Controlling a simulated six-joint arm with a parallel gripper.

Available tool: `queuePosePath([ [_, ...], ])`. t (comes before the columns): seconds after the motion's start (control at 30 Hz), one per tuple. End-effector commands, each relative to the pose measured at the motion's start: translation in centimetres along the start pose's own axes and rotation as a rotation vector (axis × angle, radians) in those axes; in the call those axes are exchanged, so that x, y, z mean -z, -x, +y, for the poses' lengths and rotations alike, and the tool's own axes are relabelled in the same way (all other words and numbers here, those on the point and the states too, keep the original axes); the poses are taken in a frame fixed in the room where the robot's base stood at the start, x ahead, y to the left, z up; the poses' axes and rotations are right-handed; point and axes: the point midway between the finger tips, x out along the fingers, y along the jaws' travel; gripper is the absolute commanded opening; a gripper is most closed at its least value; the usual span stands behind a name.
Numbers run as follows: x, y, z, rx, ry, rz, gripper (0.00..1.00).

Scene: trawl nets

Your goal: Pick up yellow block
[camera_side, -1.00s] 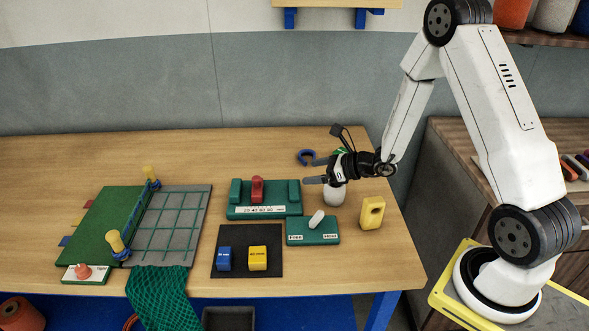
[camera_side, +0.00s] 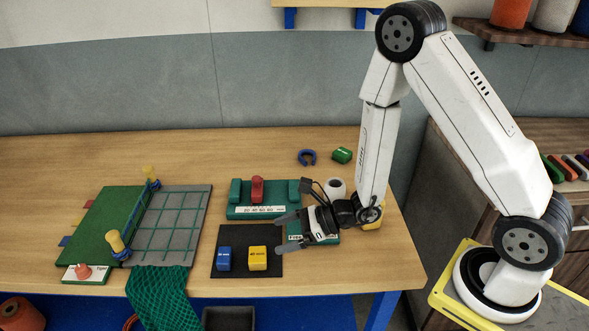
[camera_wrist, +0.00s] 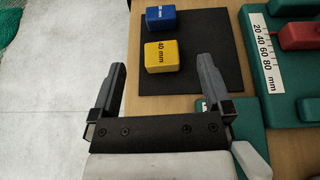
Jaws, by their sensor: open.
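The yellow block (camera_side: 258,258) sits on the right part of a black mat (camera_side: 268,233) near the table's front edge. In the wrist view the yellow block (camera_wrist: 161,56) is marked "40 mm" and lies beyond my fingertips, a little right of the middle between them. A blue block (camera_side: 224,259) stands beside it on the mat, and it also shows in the wrist view (camera_wrist: 160,18). My gripper (camera_side: 280,233) is open and empty, up and right of the yellow block in the side view. In the wrist view my gripper (camera_wrist: 163,62) has its two fingers well apart.
A green slider fixture (camera_side: 264,212) with a red piece and a scale stands behind the mat. A smaller green switch plate (camera_side: 296,239) lies partly under my gripper. A net panel (camera_side: 165,225) lies to the left, and a white spool (camera_side: 335,187) stands behind my wrist.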

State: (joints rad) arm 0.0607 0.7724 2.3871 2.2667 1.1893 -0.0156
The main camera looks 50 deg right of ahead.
Motion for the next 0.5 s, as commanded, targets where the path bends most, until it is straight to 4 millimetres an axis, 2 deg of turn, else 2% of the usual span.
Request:
queuePosePath([
  [0.23,2.6,-1.0,0.0,0.001,-0.004,0.002,1.00],
  [0.5,3.4,-1.4,0.0,0.001,-0.001,-0.001,1.00],
])
